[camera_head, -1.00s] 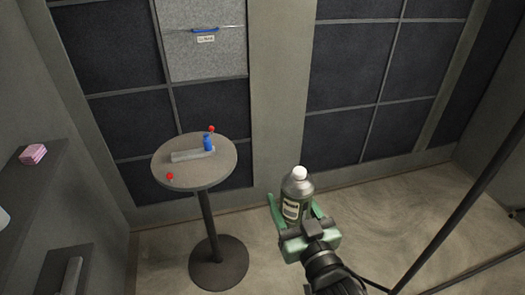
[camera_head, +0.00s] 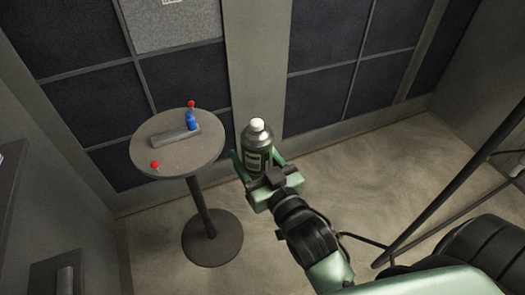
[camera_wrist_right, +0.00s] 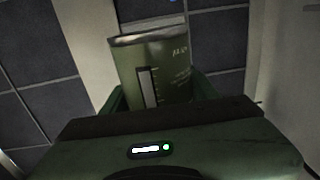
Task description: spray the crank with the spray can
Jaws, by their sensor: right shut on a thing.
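The spray can (camera_head: 258,146) is dark green-grey with a white cap and a pale label. My right gripper (camera_head: 260,168) is shut on it and holds it upright, to the right of the round table and apart from it. In the right wrist view the can's green body (camera_wrist_right: 152,72) fills the space between the fingers. The crank (camera_head: 176,138) is a grey bar with a blue upright handle (camera_head: 191,121) at its right end. It lies on the round grey table (camera_head: 180,163). My left gripper is not in view.
The table stands on a post with a round base (camera_head: 212,238). A panelled wall (camera_head: 190,75) is close behind. Open floor (camera_head: 365,150) lies to the right.

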